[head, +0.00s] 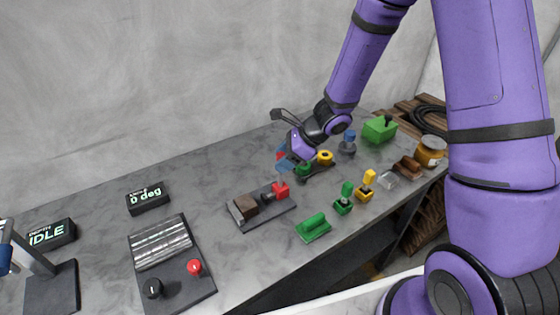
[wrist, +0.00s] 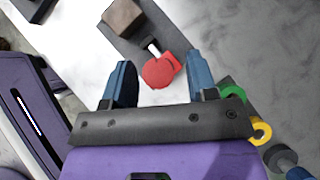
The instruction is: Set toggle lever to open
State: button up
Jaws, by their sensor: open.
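The toggle lever unit sits on a dark plate (head: 262,212) in the middle of the bench, with a brown block (head: 243,207) at its left end and a red part (head: 281,191) at its right end. In the wrist view a rounded red end (wrist: 158,73) shows between my fingers, with the brown block (wrist: 123,17) beyond it. In the wrist view my gripper (wrist: 157,58) has visible gaps on both sides of the red end. Whether they touch in depth, I cannot tell.
Right of the unit stand a yellow ring (head: 325,157), a blue-topped knob (head: 348,142), a green box (head: 380,128) and small green (head: 344,198) and yellow (head: 367,186) pieces. A green handled block (head: 313,227) lies in front. A panel (head: 172,262) stands left, with clear bench between.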

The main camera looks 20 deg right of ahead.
jog(key=v, duration=0.9)
jog(key=shift+s+d+r, duration=0.1)
